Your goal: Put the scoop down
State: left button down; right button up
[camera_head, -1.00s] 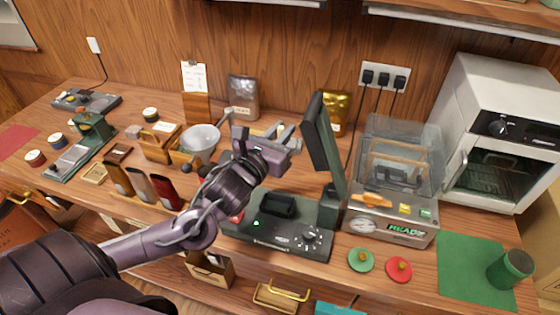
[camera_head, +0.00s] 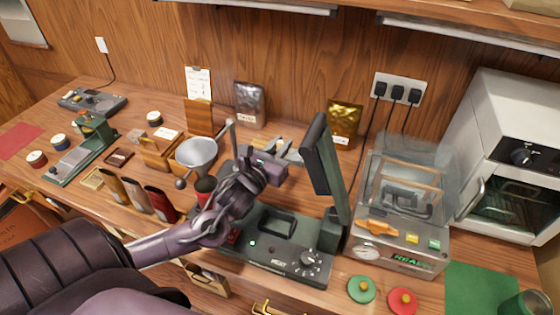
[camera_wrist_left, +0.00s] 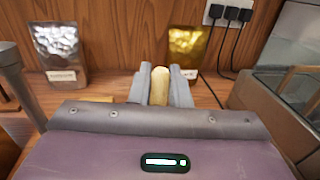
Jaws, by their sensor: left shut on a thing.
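My left gripper (camera_head: 288,146) is over the back of the counter, behind the black-and-green heat device (camera_head: 275,228). It also shows in the left wrist view (camera_wrist_left: 164,88), its two grey fingers closed on a tan, rounded piece (camera_wrist_left: 160,86). This piece looks like the handle of the scoop. The rest of the scoop is hidden behind the fingers and the gripper body. I cannot tell whether it touches the counter. My right gripper is not in view.
A metal funnel (camera_head: 196,152) on a stand is left of the gripper. A silver pouch (camera_head: 249,104) and a gold pouch (camera_head: 344,122) stand behind at the wall. The device's raised dark lid (camera_head: 322,165) is close on the right. A clear-covered machine (camera_head: 402,205) stands further right.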

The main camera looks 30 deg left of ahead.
pick_arm(q)
jog(key=shift+f, duration=0.95)
notch_tip(320, 180, down, 3)
jog(key=shift+f, duration=0.5)
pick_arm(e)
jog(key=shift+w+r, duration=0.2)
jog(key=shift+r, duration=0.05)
pick_arm(q)
jog(key=shift+f, duration=0.1)
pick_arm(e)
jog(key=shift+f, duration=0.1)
pick_arm(q)
jog(key=c, duration=1.4)
grip_release()
jog(key=shift+o, duration=0.2)
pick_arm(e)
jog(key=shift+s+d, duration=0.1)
